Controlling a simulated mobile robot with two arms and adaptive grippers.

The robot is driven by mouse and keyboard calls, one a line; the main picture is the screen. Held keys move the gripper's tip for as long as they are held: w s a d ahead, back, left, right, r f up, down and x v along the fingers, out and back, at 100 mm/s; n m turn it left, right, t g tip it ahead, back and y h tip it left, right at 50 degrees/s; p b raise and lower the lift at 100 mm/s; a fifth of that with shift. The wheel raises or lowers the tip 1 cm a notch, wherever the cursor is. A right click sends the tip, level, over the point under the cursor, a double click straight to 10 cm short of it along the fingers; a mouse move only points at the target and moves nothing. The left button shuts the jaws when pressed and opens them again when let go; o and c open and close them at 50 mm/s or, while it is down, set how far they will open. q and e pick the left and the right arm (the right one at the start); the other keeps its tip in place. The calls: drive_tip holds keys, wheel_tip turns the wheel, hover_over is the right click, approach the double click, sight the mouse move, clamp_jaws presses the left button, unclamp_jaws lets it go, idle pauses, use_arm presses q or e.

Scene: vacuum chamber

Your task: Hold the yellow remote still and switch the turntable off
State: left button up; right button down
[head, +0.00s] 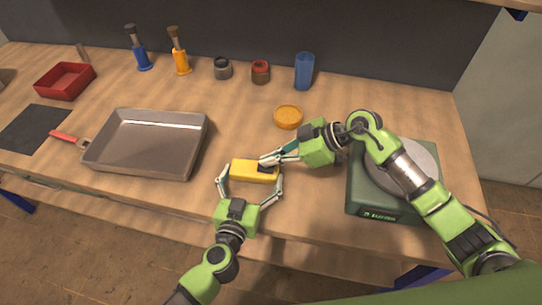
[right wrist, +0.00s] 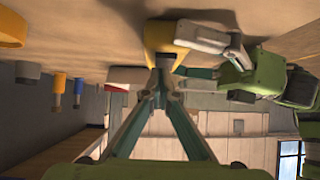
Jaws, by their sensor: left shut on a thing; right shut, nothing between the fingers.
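The yellow remote (head: 243,168) lies on the table's front middle in the head view. My left gripper (head: 252,186) is shut on the remote, with a finger at each end. My right gripper (head: 266,162) is shut and empty, its fingertips at the top of the remote towards its right end. In the right wrist view the closed fingertips (right wrist: 162,75) meet the yellow remote (right wrist: 165,38); whether they touch a button is hidden. The green turntable (head: 378,213) with a round grey platter stands at the right, partly hidden by my right arm.
A large grey tray (head: 147,158) lies left of the remote, with a red-handled tool (head: 68,138) beside it. An orange disc (head: 288,116) and a blue cup (head: 304,72) stand behind. A red bin (head: 65,82) is at the far left. Table around the remote's front is narrow.

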drive_tip(key=shift+a+f, duration=0.1)
drive_tip(key=shift+f, duration=0.15)
drive_tip(key=shift+a, duration=0.15)
drive_tip(key=shift+w+a+r, duration=0.2)
drive_tip(key=shift+a+r, duration=0.05)
drive_tip(key=shift+a, duration=0.35)
